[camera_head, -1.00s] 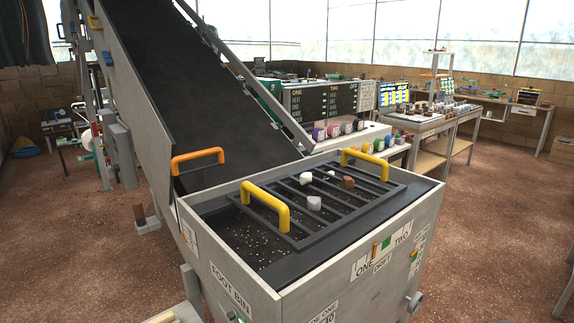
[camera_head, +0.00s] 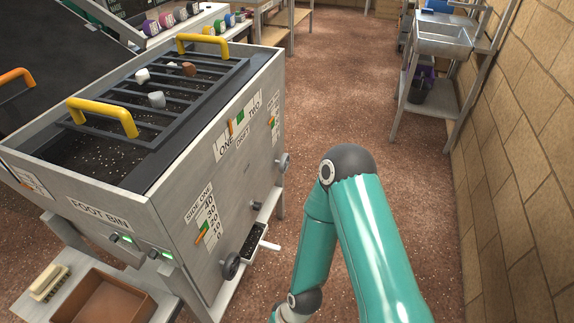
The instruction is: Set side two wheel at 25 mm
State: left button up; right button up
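The foot bin (camera_head: 150,225) is a grey metal box at the left. On its right-hand face, the near scale (camera_head: 207,222) reads SIDE ONE, with numbers from 0 to 40 and an orange pointer near the lower middle. A dark wheel (camera_head: 231,268) sits below it. At the far end of that face is another small scale (camera_head: 274,120) with an orange pointer, its lettering too small to read, and a wheel (camera_head: 283,163) below it. My teal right arm stands right of the bin, apart from the wheels. Its gripper is below the frame. My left gripper is not in view.
A yellow-handled grate (camera_head: 165,92) with a few lumps covers the bin top. A brown tray (camera_head: 105,298) and a brush (camera_head: 50,281) lie front left. The brown floor (camera_head: 330,100) beyond is open; a sink stand (camera_head: 440,40) stands against the right wall.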

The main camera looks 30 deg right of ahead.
aim_at(285, 163)
jog(key=u, duration=0.65)
jog(key=i, duration=0.2)
jog(key=z, duration=3.35)
jog(key=i, duration=1.25)
jog(key=u, duration=2.7)
